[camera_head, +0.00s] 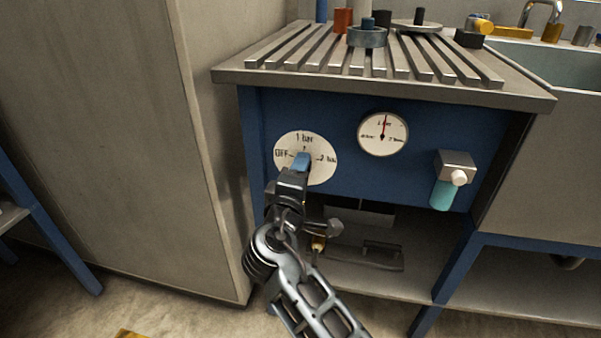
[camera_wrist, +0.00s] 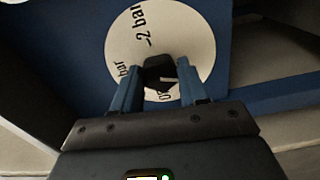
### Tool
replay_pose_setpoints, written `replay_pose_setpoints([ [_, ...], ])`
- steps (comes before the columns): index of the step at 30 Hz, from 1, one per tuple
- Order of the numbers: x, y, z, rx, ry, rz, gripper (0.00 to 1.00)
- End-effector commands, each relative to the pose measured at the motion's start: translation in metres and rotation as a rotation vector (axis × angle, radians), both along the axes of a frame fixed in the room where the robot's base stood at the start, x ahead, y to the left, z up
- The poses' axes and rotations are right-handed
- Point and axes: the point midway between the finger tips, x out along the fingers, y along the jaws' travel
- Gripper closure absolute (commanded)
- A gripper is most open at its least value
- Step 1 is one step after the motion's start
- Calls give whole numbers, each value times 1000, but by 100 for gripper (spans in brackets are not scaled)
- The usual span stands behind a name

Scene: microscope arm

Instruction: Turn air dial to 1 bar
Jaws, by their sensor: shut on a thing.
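The air dial's white round plate (camera_head: 320,170) is on the blue front panel, with OFF at left, 1 bar at top and 2 bar at right. My gripper (camera_head: 300,163) is in front of its centre and hides the knob in the head view. In the wrist view the dark knob (camera_wrist: 159,72) sits between the blue fingers of my gripper (camera_wrist: 156,85), which is shut on it. The plate (camera_wrist: 185,45) shows behind it. The knob's exact pointing direction is hard to tell. The pressure gauge (camera_head: 371,143) to the right has its red needle pointing up, at its 1 bar mark.
A valve with a teal handle (camera_head: 443,194) sticks out at the panel's right. The slatted bench top (camera_head: 290,75) overhangs the panel and carries several small items. A tall grey cabinet (camera_head: 120,150) stands close on the left. A shelf (camera_head: 395,275) lies below.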

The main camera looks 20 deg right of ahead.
Motion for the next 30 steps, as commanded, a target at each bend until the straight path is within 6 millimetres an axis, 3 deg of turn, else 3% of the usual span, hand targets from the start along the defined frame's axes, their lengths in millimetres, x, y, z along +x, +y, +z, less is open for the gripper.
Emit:
replay_pose_setpoints([
  [4, -1, 0, -2, 0, 4, -2, 88],
  [5, -1, 0, -2, 0, 4, -2, 56],
  [12, 0, 0, -1, -1, 2, -1, 33],
  [22, -4, 3, 0, -2, 2, 1, 31],
  [30, -36, 27, 0, -2, 4, 2, 31],
])
